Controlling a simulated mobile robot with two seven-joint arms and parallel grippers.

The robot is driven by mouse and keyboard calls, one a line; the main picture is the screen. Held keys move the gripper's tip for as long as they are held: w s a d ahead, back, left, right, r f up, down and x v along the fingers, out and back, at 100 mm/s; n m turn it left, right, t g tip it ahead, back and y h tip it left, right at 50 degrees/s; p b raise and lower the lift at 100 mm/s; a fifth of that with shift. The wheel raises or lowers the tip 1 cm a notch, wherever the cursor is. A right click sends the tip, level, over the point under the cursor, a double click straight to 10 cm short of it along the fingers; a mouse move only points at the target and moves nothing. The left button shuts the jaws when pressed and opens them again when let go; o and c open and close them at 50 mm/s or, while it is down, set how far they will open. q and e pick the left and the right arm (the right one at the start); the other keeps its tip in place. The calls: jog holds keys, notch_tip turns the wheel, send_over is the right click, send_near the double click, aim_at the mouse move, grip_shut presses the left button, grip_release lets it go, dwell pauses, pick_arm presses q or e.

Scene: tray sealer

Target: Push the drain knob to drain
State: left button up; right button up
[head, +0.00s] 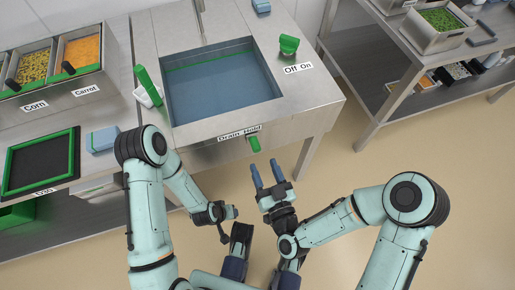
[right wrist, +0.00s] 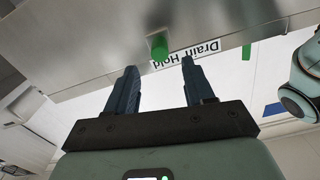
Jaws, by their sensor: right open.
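The green drain knob (head: 254,144) is on the front face of the steel sink unit, below the "Hold" end of the "Drain Hold" label (head: 239,132). My right gripper (head: 265,175) is open and empty, in front of and below the knob, apart from it. In the right wrist view the knob (right wrist: 158,46) shows beyond the two fingertips (right wrist: 159,68), between their lines, beside the upside-down label (right wrist: 186,55). The sink basin (head: 187,112) holds bluish water. My left gripper (head: 226,213) is low at the left, away from the knob; its fingers are unclear.
A green knob (head: 288,45) by an "Off On" label stands on the sink top. A green-handled brush (head: 148,85) stands at the basin's left. Food bins (head: 80,52) are at the left, a steel shelf (head: 415,60) at the right. The floor in front is clear.

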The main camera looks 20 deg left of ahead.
aim_at(258, 151)
pick_arm(q)
jog(key=shift+w+a+f, duration=0.2)
jog(key=shift+w+f, duration=0.1)
jog(key=shift+w, duration=0.15)
pick_arm(e)
jog(key=x, duration=0.7)
jog(key=shift+w+a+r, duration=0.1)
jog(key=shift+w+a, duration=0.05)
jog(key=shift+w, duration=0.1)
